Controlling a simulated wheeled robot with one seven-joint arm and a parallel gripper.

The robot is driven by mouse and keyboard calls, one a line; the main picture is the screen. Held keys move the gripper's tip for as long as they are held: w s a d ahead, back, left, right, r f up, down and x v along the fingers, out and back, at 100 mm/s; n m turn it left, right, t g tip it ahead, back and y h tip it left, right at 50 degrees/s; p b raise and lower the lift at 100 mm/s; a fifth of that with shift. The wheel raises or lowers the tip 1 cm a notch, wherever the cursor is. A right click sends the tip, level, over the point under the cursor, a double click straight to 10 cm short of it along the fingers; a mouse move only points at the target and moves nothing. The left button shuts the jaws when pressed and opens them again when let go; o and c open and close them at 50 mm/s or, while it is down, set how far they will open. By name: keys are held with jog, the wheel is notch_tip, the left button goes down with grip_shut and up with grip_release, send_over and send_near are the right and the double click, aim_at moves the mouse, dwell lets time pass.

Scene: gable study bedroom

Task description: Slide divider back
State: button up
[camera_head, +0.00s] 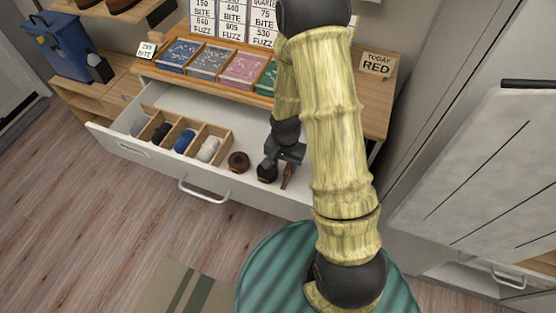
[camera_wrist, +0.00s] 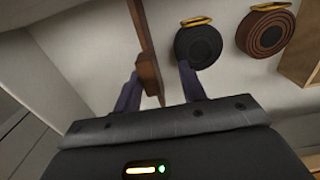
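A thin upright brown wooden divider (camera_head: 288,175) stands in the open white drawer (camera_head: 272,198), right of two rolled belts. In the wrist view the divider (camera_wrist: 147,58) runs up the picture, its near end between my fingers. My gripper (camera_head: 284,160) is low over the drawer. In the wrist view my gripper (camera_wrist: 160,88) is open, with its left finger close beside the divider and its right finger near the black rolled belt (camera_wrist: 198,45). I cannot tell whether either finger touches. My arm hides part of the drawer's right end in the head view.
A brown rolled belt (camera_head: 238,162) lies left of the black one. Further left, a wooden compartment tray (camera_head: 222,151) holds dark, blue and white rolled items. The desktop (camera_head: 372,92) above carries coloured trays and signs. A blue box (camera_head: 62,45) stands at the far left.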

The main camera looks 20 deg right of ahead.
dwell(0.3)
jog(key=s+r+n+t, duration=0.1)
jog(key=s+r+n, duration=0.2)
jog(key=r, duration=0.6)
jog(key=s+r+n+t, duration=0.1)
jog(key=s+r+n, duration=0.3)
jog(key=r, duration=0.6)
jog(key=shift+s+r+t, duration=0.15)
jog(key=shift+s+t, duration=0.15)
jog(key=shift+s, duration=0.2)
